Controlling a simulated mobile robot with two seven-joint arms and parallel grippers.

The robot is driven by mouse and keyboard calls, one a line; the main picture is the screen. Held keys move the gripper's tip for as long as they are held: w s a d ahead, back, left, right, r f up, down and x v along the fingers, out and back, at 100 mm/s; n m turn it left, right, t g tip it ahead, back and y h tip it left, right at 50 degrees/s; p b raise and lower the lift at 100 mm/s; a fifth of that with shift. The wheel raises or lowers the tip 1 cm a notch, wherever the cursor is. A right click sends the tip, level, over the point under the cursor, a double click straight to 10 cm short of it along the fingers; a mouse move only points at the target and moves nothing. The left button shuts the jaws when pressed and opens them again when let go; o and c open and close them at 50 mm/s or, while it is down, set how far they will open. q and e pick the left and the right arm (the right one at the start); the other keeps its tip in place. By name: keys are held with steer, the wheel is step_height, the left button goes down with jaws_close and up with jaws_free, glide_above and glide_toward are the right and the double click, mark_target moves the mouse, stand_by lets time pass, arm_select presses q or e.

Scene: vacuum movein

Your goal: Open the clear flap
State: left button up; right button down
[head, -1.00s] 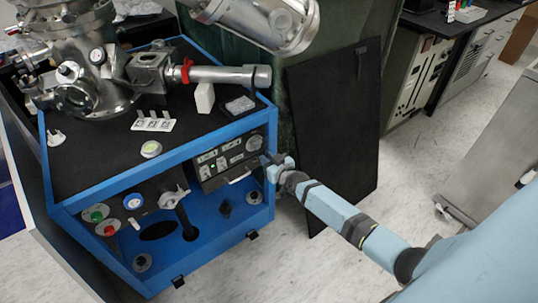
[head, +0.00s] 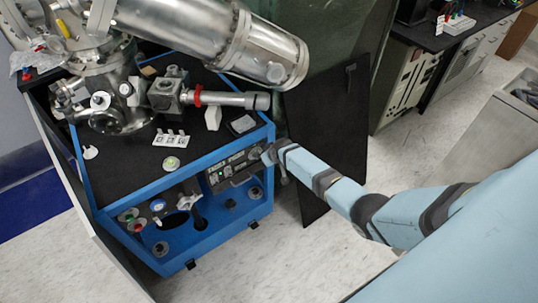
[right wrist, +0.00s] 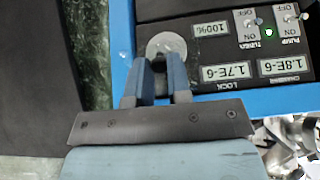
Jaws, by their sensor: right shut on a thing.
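My right gripper (head: 268,153) is at the right end of the dark control panel (head: 228,173) on the blue cart's front. In the right wrist view, its fingertips (right wrist: 160,62) are closed at a round silver knob (right wrist: 168,42) and hide its lower part. I take the knob to be what they hold; the contact is partly hidden. The panel also shows upside down there (right wrist: 222,51), with white readouts and two toggle switches. I cannot make out the clear flap's edges in either view. My left gripper is not in view.
The blue cart (head: 205,240) carries metal vacuum chambers (head: 120,95) and a large steel cylinder (head: 262,48) above its black top. A black board (head: 335,150) leans just right of the cart. Pale floor (head: 300,270) is open in front.

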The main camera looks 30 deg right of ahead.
steer(key=shift+w+r+g, duration=0.2)
steer(key=shift+r+g, duration=0.4)
steer(key=shift+r, duration=0.1)
steer(key=shift+w+r+g+p, duration=0.3)
steer(key=shift+r+g+p, duration=0.15)
steer(key=shift+g, duration=0.35)
arm_select(q)
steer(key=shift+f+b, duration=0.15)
steer(key=shift+b, duration=0.85)
arm_select(e)
steer(key=shift+w+a+r+g, duration=0.1)
steer(key=shift+w+r+g, duration=0.4)
steer(key=shift+g, duration=0.45)
steer(key=shift+w+r+g, duration=0.25)
steer(key=shift+r+g, duration=0.45)
steer(key=shift+g, duration=0.25)
